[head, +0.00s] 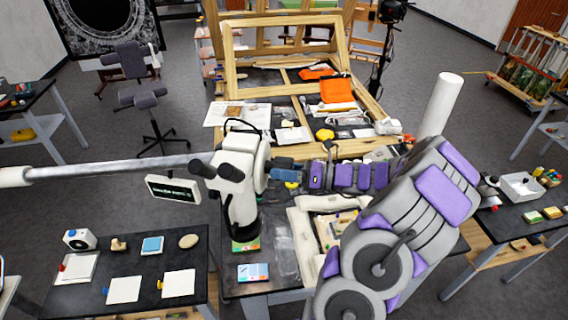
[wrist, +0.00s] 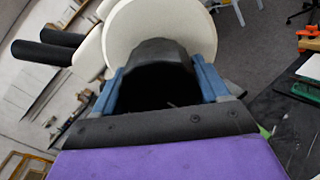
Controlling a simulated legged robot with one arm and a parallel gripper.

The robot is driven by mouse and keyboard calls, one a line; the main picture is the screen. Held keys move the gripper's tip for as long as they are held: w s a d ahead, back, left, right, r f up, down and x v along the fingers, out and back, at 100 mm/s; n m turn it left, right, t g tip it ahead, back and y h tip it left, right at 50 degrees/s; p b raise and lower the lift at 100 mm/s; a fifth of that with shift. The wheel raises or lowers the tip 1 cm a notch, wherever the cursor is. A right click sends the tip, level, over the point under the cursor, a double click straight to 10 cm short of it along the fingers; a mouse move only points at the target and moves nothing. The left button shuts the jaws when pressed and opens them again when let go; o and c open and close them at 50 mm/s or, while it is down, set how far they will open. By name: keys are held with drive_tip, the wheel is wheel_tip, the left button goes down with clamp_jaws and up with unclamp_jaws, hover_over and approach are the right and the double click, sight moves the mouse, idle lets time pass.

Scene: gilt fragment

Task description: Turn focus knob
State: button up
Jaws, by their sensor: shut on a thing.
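The microscope (head: 232,185) is a white body with black eyepieces, carried on a grey horizontal boom (head: 110,169) from the left. Its focus knob side is the round white part (head: 263,165) facing my arm. My gripper (head: 282,169) reaches it from the right, with blue fingers. In the wrist view, the blue fingers of my gripper (wrist: 160,80) stand on both sides of a dark knob (wrist: 158,52), shut on it. A large white disc (wrist: 165,22) lies behind the knob. The exact finger contact is partly hidden in shadow.
A small display (head: 173,190) hangs left of the microscope. A work table behind holds a wooden frame (head: 230,75), papers and orange cloth (head: 335,88). A black side table (head: 140,262) with cards stands at front left. A white cylinder (head: 441,103) rises at right.

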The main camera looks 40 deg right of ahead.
drive_tip(key=shift+f, duration=0.2)
idle(0.3)
drive_tip(key=o, duration=1)
drive_tip(key=shift+w+d, duration=0.1)
drive_tip(key=shift+w, duration=0.05)
drive_tip(key=shift+r, duration=0.1)
drive_tip(key=b+v, duration=0.2)
drive_tip(key=v, duration=1.5)
drive_tip(key=shift+s, duration=0.25)
drive_tip(key=shift+d, duration=0.15)
